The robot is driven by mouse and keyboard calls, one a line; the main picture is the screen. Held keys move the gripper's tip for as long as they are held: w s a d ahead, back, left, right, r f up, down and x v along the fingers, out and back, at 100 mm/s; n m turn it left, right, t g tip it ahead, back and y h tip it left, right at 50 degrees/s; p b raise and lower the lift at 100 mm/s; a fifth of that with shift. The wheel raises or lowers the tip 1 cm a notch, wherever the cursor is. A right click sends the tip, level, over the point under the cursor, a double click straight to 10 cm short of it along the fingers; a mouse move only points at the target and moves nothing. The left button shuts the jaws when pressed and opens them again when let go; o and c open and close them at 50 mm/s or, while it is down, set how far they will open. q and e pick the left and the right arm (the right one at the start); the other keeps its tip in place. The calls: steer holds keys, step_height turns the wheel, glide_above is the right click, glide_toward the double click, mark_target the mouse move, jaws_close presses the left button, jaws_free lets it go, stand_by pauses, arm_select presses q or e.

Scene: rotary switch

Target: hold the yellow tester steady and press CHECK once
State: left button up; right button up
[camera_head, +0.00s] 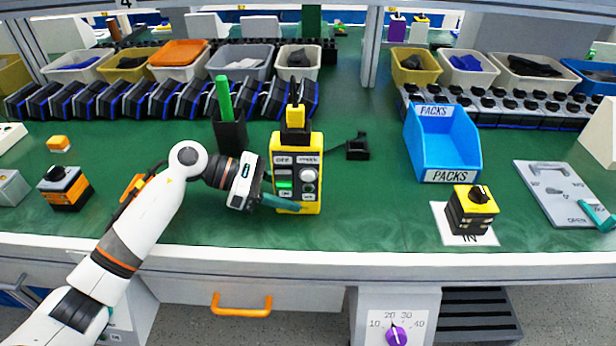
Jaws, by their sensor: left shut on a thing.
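The yellow tester (312,139) stands upright on the green bench, with a dark panel of labelled buttons, a lit green button and a knob. One upper label seems to read CHECK, but the print is small. My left gripper (279,196) comes in from the left and is shut on the tester's lower left part. One teal finger lies across its lower front; the other is mostly hidden. At the right edge, a teal finger, seemingly of my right gripper (598,215), shows over a grey plate; its opening cannot be seen.
A black cup with a green stick (230,130) stands close behind my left gripper. A small black holder (357,147) is right of the tester. A blue PACKS bin (441,146) and a yellow-black switch block (472,210) stand further right.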

steer(key=shift+c, duration=0.3)
jaws_close()
stand_by(1.4)
